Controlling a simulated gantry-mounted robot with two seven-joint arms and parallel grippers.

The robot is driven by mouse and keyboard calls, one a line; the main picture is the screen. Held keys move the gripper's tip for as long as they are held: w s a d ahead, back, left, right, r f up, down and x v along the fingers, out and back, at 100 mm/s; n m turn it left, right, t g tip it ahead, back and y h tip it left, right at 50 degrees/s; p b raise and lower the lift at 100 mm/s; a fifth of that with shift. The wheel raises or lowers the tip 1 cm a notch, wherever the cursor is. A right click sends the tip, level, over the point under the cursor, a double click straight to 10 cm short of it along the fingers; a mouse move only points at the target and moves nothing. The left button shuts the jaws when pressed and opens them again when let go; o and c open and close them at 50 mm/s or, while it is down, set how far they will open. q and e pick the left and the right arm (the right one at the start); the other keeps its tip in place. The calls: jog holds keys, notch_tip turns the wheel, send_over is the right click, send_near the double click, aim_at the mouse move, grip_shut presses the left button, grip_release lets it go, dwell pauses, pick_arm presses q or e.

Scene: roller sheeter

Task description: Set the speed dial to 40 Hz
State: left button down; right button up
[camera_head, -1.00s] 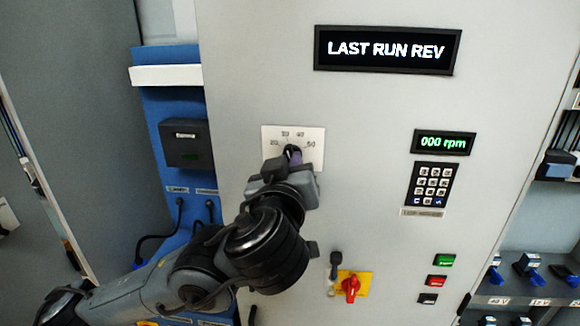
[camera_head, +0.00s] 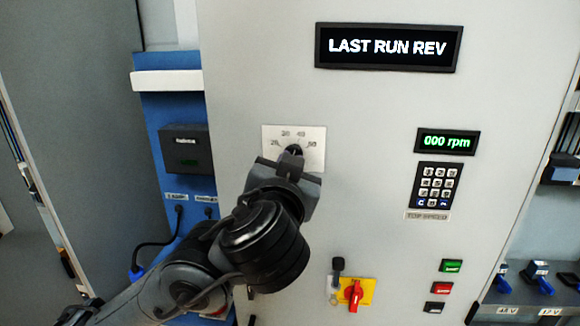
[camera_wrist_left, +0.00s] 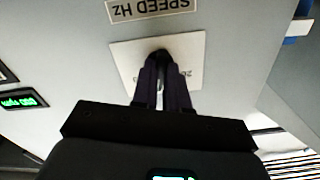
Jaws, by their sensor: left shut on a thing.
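The dial's dark knob (camera_head: 293,150) sits at the plate's middle, mostly hidden. My left gripper (camera_head: 291,158) is shut on the knob. In the left wrist view, its fingers (camera_wrist_left: 162,75) close around the black knob (camera_wrist_left: 160,55) in front of the plate (camera_wrist_left: 195,50). The "SPEED Hz" label (camera_wrist_left: 153,10) appears upside down there. The knob's pointer direction cannot be told. My right gripper is not in view.
A "LAST RUN REV" display (camera_head: 386,47) is at the top. The "000 rpm" readout (camera_head: 447,142) and keypad (camera_head: 437,184) are to the right. A red rotary switch (camera_head: 354,294) and several push buttons (camera_head: 442,288) sit below. A dark box (camera_head: 184,149) is at left.

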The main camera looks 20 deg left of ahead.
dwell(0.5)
pick_arm(q)
jog(key=c, duration=1.1)
grip_release()
jog(key=shift+c, duration=0.2)
jog(key=v, duration=1)
jog(key=shift+s+b, duration=0.4)
jog(key=shift+b, duration=0.05)
